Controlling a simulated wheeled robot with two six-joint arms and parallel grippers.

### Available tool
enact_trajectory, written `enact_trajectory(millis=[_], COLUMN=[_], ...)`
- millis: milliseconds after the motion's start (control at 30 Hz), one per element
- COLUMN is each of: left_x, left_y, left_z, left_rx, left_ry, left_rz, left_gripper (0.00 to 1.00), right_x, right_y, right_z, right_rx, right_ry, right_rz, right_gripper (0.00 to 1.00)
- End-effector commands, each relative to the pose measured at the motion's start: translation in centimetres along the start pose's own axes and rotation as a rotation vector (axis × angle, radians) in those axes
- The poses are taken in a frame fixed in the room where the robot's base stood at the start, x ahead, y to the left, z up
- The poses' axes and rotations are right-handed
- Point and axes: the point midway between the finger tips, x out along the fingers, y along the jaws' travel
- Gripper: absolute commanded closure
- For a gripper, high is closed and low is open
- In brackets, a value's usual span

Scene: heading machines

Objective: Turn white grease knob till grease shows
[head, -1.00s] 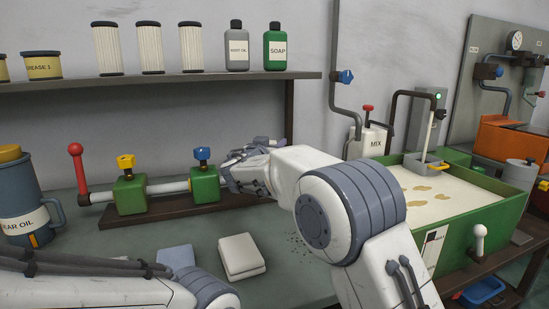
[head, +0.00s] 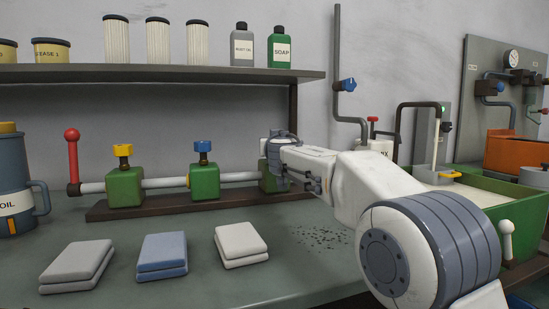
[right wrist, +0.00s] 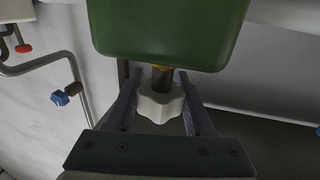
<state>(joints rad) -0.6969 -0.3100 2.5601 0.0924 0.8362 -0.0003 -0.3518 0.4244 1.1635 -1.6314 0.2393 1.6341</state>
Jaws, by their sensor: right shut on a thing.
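The white grease knob (right wrist: 160,106) shows in the right wrist view as a lobed white knob on a short brass stem below a green block (right wrist: 168,32). My right gripper (right wrist: 160,84) has one finger on each side of the knob and is shut on it. In the head view my right gripper (head: 280,158) is at the rightmost green block (head: 268,180) on the pipe and hides the knob there. No grease is visible at this block. My left gripper is out of view.
Two more green blocks carry a yellow knob (head: 122,150) and a blue knob (head: 203,146). A red-knobbed lever (head: 72,155) stands at the pipe's left end. Folded grey (head: 77,265), blue (head: 162,255) and white (head: 240,243) cloths lie in front. A shelf (head: 150,77) runs above.

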Motion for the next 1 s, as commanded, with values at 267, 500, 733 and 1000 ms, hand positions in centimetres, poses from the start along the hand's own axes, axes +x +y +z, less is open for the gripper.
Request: enact_trajectory(millis=[267, 500, 733, 1000], left_x=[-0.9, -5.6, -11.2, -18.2], left_y=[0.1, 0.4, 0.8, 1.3], left_z=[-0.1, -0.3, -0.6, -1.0], left_rx=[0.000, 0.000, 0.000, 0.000], left_ry=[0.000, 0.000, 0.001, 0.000], left_rz=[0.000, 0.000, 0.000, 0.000], left_gripper=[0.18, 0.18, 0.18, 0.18], right_x=[0.0, -0.1, -0.3, -0.6], right_y=[-0.5, -1.1, -1.5, -1.9], right_z=[-0.1, -0.5, -0.7, -0.9], right_rx=[-0.001, -0.001, -0.002, -0.002], right_ry=[-0.010, -0.012, -0.011, -0.007], right_rz=[-0.261, -0.450, -0.611, -0.799], right_gripper=[1.00, 1.00, 1.00, 1.00])
